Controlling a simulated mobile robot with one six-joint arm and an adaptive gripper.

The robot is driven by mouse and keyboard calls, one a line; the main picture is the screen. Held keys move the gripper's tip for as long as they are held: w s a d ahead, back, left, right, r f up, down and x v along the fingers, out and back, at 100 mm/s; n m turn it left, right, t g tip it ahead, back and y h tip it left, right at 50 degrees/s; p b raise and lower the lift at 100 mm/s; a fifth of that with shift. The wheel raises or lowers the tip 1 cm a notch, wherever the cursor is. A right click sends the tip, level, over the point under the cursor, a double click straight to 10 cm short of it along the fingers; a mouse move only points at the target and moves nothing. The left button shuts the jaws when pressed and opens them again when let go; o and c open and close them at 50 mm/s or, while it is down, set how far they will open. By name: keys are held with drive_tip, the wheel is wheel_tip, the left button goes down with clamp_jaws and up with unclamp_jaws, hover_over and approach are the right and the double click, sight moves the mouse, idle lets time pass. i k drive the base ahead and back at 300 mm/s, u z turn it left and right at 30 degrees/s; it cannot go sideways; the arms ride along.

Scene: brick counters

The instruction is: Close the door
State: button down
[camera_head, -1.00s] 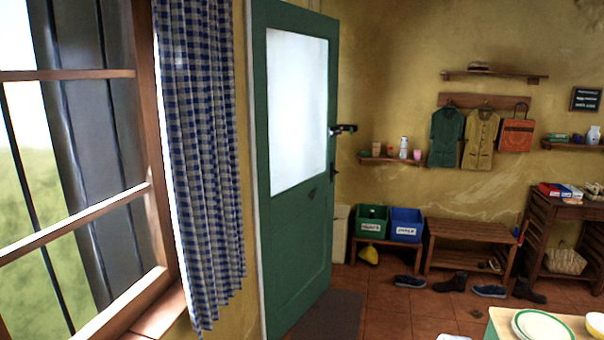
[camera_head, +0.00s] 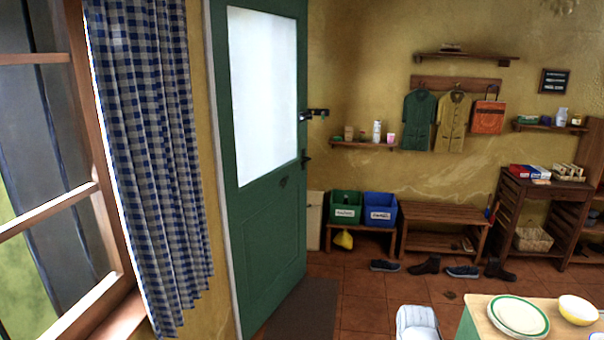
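The green door (camera_head: 262,232) with a large frosted pane (camera_head: 262,95) is in the left middle of the head view. It stands ajar, swung into the room, its free edge on the right. A dark handle (camera_head: 305,159) is on that edge, with a dark latch (camera_head: 314,113) higher up sticking out to the right. My gripper and arm are not in this view.
A dark mat (camera_head: 302,308) lies on the floor by the door. A table corner with plates (camera_head: 519,316) and a white chair (camera_head: 416,323) are at the lower right. A bench (camera_head: 445,215) and shoes (camera_head: 425,265) line the back wall. A checked curtain (camera_head: 150,150) hangs at left.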

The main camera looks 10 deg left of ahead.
sight(267, 215)
drive_tip(key=u, duration=0.25)
drive_tip(key=i, duration=3.45)
drive_tip(key=z, duration=0.25)
